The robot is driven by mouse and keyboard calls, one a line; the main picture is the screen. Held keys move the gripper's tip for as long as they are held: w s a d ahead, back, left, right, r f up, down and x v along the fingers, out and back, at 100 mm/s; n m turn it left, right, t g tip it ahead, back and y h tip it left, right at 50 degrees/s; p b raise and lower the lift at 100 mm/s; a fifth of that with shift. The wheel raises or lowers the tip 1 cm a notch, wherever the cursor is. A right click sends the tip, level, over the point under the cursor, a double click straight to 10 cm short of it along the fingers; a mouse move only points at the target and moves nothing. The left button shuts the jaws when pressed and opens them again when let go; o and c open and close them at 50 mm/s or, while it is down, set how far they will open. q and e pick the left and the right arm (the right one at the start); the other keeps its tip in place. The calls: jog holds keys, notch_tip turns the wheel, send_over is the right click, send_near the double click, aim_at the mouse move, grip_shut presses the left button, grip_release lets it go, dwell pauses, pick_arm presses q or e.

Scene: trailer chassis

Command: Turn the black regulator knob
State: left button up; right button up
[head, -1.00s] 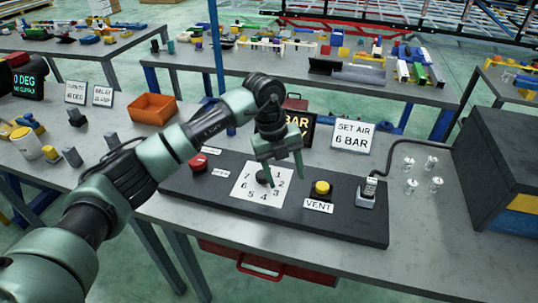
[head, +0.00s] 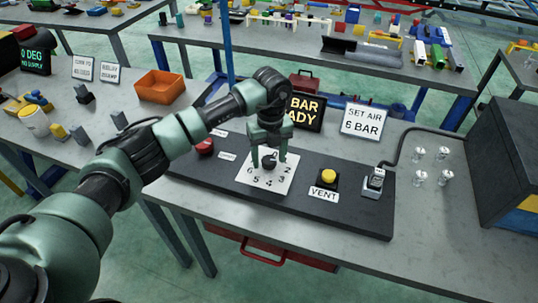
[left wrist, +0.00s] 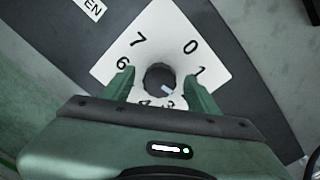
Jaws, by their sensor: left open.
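The black regulator knob (head: 269,160) sits in the middle of a white numbered dial plate (head: 257,181) on the dark panel. In the left wrist view the knob (left wrist: 160,78) shows a light pointer mark toward its lower right, roughly between the 1 and the 3. My left gripper (head: 270,162) is open, pointing down over the dial. In the left wrist view its fingers (left wrist: 160,84) stand on either side of the knob with gaps, near the 6 and the 1. I cannot tell the fingertips' exact height. My right gripper is not in view.
On the panel are a red knob (head: 205,146), a yellow VENT button (head: 328,177) and a grey hose fitting (head: 375,181). A "SET AIR 6 BAR" sign (head: 362,122) and a partly hidden display (head: 306,109) stand behind. A dark box (head: 504,165) is at right.

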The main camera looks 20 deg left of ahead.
pick_arm(q)
jog(key=shift+c, duration=0.9)
jog(key=c, duration=1)
grip_shut()
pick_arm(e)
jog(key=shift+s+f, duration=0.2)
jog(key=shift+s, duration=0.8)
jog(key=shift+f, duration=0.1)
